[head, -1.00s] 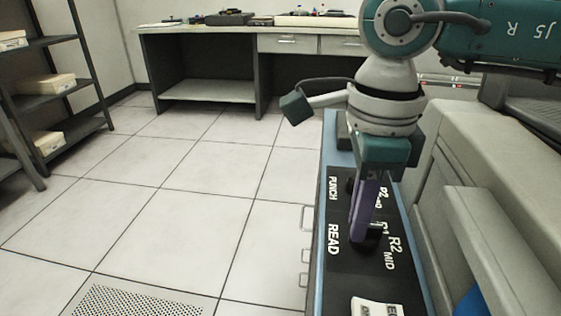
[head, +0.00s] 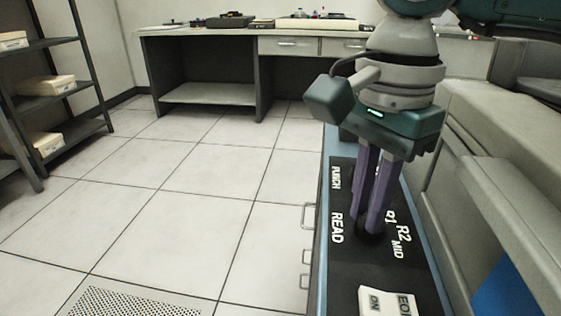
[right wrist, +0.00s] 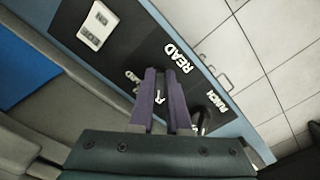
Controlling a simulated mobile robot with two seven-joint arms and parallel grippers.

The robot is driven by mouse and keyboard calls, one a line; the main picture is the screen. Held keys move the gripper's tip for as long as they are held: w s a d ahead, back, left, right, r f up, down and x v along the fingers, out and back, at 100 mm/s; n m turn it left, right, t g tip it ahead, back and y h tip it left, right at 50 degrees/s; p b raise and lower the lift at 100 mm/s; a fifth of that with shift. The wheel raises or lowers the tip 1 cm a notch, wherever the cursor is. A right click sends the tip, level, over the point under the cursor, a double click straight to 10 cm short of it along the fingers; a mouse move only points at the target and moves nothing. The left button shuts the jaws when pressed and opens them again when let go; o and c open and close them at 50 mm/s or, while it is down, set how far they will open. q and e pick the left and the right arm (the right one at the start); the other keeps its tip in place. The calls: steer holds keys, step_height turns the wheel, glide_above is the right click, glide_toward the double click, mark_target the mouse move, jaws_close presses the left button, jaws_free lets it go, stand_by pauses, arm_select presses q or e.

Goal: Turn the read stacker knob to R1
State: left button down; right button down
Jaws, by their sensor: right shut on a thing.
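The read stacker knob (head: 368,241) is dark and sits on the black panel (head: 345,270) beside the white READ label (head: 336,228). My right gripper (head: 372,228) points down, with its purple fingers shut on this knob and hiding most of it. The R1 label (head: 391,217) is partly covered by a finger; R2 (head: 404,233) and MID (head: 397,250) show to the right. In the right wrist view, the fingers (right wrist: 161,75) reach the panel beside READ (right wrist: 178,58), with a small white mark between them. I cannot tell which label the knob points to. My left gripper is not in view.
A second dark knob (right wrist: 203,121) is near the PUNCH label (right wrist: 215,116), close beside my fingers. White switches (head: 388,301) sit at the panel's near end. A grey machine body (head: 500,185) rises to the right. The tiled floor at left is clear.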

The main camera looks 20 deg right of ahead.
steer(key=shift+n, duration=0.5)
steer(key=c, duration=0.9)
jaws_free()
step_height(320, 180, up, 10)
steer(key=shift+p, duration=0.8)
steer(key=shift+d, duration=0.1)
